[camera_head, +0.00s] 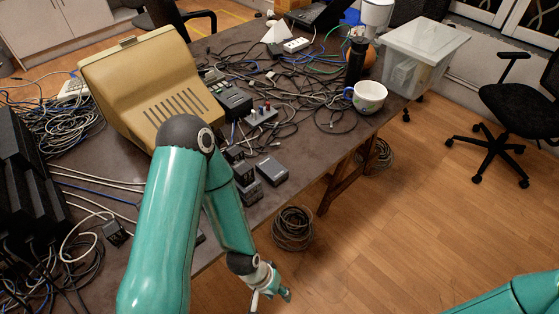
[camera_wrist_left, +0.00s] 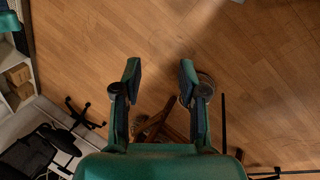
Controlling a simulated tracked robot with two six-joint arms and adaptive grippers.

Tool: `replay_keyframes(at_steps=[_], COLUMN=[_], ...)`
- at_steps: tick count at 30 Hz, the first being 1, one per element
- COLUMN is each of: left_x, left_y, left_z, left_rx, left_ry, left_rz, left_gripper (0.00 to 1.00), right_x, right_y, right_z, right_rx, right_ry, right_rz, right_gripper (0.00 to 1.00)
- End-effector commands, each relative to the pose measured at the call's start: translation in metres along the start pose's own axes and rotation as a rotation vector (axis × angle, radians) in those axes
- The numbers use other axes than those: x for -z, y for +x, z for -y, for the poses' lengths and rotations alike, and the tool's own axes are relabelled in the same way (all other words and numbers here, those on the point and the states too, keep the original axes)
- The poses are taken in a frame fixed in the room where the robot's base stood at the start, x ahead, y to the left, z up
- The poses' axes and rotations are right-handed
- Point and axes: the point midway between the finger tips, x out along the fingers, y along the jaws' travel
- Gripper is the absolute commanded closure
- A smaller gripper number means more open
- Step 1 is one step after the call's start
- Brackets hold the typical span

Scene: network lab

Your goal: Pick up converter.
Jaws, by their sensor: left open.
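Several small dark boxes lie near the table's front edge, and I cannot tell for sure which is the converter. A flat dark grey box (camera_head: 271,170) lies beside a small box with a light front (camera_head: 249,191). Part of this group is hidden behind my left arm. My left gripper (camera_head: 272,290) hangs past the table edge over the floor, apart from the boxes. In the left wrist view its two fingers (camera_wrist_left: 159,75) are spread, with only floor between them. My right gripper is not in view.
A beige monitor (camera_head: 150,85) stands at the left of the table (camera_head: 300,163). Tangled cables cover much of the top. A cable coil (camera_head: 293,229) lies on the floor.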

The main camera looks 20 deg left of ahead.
Motion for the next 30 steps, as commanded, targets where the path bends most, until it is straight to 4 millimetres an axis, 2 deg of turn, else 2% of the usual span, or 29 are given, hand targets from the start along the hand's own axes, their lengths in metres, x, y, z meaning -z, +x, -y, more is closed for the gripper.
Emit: replay_keyframes(at_steps=[11,16,19,21,23,27,30], left_x=[-0.001,0.008,0.027,0.049,0.070,0.115,0.135], left_y=[0.000,-0.013,-0.041,-0.067,-0.090,-0.142,-0.175], left_z=[0.000,-0.005,-0.013,-0.022,-0.029,-0.036,-0.037], left_rx=[0.000,-0.002,-0.007,-0.007,-0.001,0.034,0.069], left_ry=[0.000,0.017,0.063,0.120,0.180,0.318,0.388], left_rz=[0.002,-0.002,-0.004,-0.003,0.000,0.016,0.028], left_gripper=[0.57,0.28,0.12,0.00,0.00,0.00,0.00], right_x=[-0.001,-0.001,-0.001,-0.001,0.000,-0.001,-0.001], right_y=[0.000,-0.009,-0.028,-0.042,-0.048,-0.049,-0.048], right_z=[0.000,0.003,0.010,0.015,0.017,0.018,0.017], right_rx=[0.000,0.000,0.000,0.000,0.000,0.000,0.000], right_ry=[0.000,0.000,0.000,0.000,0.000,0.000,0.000], right_rz=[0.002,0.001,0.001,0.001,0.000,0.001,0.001], right_gripper=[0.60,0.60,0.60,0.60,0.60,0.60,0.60])
